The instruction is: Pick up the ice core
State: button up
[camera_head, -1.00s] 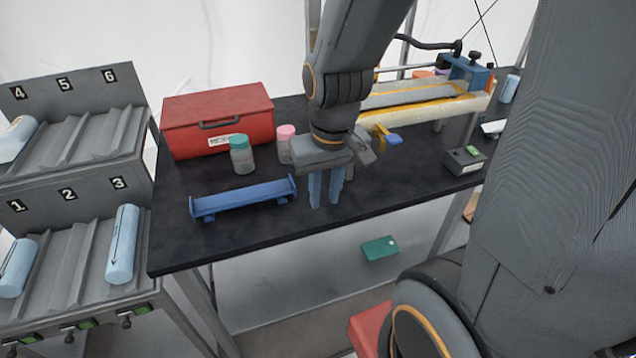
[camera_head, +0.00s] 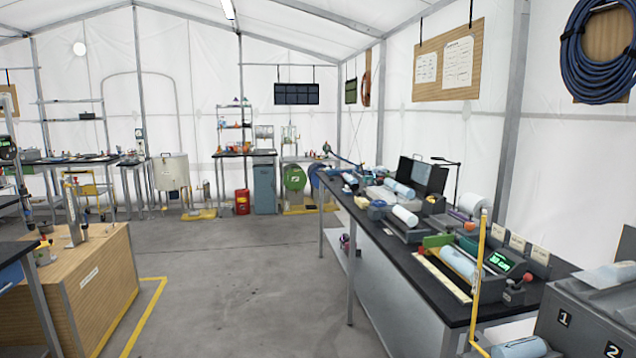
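Several pale cylinders that look like ice cores are in view. One ice core (camera_head: 519,348) lies low at the bottom right, beside the label 1 of the grey rack (camera_head: 586,322). Another pale cylinder (camera_head: 612,275) lies on the rack's upper level at the right edge. A pale blue cylinder (camera_head: 461,263) lies in a device on the long bench, and a whiter one (camera_head: 405,216) lies farther along it. I cannot tell which of them the task means. My gripper is not in view.
The long black-topped bench (camera_head: 389,240) runs along the right. A yellow upright post (camera_head: 480,265) stands by its near end. A wooden cabinet (camera_head: 85,290) stands at the left, with a yellow floor line beside it. The grey floor (camera_head: 245,290) between them is clear.

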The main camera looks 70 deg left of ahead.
aim_at(348, 178)
jog(key=u, duration=2.2)
